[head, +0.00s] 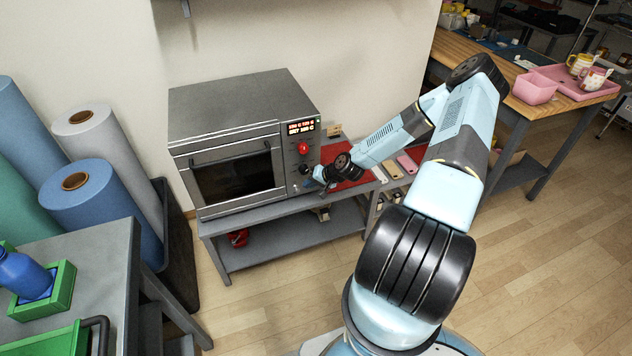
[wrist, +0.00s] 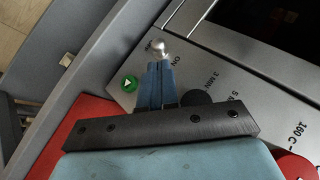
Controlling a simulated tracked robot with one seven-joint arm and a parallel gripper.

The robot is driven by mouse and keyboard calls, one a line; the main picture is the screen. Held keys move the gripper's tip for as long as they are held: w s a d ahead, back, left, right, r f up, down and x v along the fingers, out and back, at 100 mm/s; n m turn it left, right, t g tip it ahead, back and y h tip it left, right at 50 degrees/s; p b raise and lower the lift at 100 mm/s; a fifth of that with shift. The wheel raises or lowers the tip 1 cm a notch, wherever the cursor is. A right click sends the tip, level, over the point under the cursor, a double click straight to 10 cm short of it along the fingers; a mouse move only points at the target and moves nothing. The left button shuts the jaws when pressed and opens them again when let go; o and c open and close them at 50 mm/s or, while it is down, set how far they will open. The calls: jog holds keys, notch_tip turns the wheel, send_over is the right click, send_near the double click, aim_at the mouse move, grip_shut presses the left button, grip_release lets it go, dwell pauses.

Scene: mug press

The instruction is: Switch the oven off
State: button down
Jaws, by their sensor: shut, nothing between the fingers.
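The grey oven (head: 222,105) stands on a low grey bench with its door shut. Its red display (head: 301,128) is lit, above a red knob (head: 303,148). My gripper (head: 308,183) is at the lower right of the oven's front panel. In the wrist view my gripper (wrist: 163,68) has its fingers shut and empty. The fingertips are right at a silver, ball-ended switch (wrist: 157,47) beside the label "ON"; I cannot tell whether they touch. A dark knob (wrist: 193,97) is partly hidden behind my gripper.
A red mat (head: 350,180) lies right of the oven. Fabric rolls (head: 88,135) stand left of it. A grey table (head: 85,255) with green trays is at the lower left. A wooden workbench (head: 505,75) with pink trays is at the back right. The floor between is clear.

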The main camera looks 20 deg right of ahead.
aim_at(297, 190)
jog(key=x, duration=0.3)
